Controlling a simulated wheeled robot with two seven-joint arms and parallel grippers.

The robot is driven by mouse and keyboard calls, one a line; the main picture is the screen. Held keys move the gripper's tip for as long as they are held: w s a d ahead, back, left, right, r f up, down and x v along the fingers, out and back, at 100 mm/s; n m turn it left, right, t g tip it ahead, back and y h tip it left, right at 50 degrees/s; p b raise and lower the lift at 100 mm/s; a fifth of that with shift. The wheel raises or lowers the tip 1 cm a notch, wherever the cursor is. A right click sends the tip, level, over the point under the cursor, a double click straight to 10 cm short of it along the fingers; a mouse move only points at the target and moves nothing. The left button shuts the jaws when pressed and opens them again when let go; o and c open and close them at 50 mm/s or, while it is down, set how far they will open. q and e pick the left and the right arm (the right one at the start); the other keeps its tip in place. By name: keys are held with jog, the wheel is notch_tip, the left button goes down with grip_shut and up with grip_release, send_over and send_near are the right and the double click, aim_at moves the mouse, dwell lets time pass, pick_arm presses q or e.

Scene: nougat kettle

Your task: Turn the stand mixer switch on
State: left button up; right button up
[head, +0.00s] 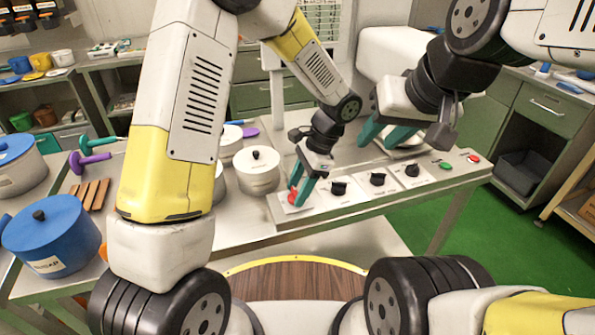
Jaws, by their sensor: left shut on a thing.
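A red switch (291,197) sits on a white plate at the left end of the metal control panel (370,207). My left gripper (298,193) points down over it, and its teal fingers are closed around the red switch. The fingers partly hide the switch, so its setting cannot be read. A white rounded body (390,52), perhaps the stand mixer, stands behind the panel, partly covered by my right arm. My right gripper (386,138) is above the back of the table, its teal fingers apart, close to a pale bowl (408,142).
The panel also carries black knobs (378,179), a green button (445,165) and a red button (473,159). Lidded pots (257,171) stand left of the panel. A blue pot (50,240) stands at the far left. Green floor is clear at right.

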pick_arm(q)
jog(key=o, duration=1.4)
jog(key=shift+c, duration=0.2)
jog(key=s+v, duration=0.1)
jog(key=v, duration=0.6)
jog(key=shift+w+r, duration=0.4)
jog(key=shift+w, duration=0.15)
jog(key=shift+d, duration=0.15)
jog(key=s+a+r+n+t+h, duration=0.6)
jog(key=s+a+r+n, duration=0.7)
jog(key=a+r, duration=0.3)
jog(key=shift+s+a+n+t+h, duration=0.35)
jog(key=shift+a+n+t, duration=0.15)
jog(key=shift+a+t, duration=0.3)
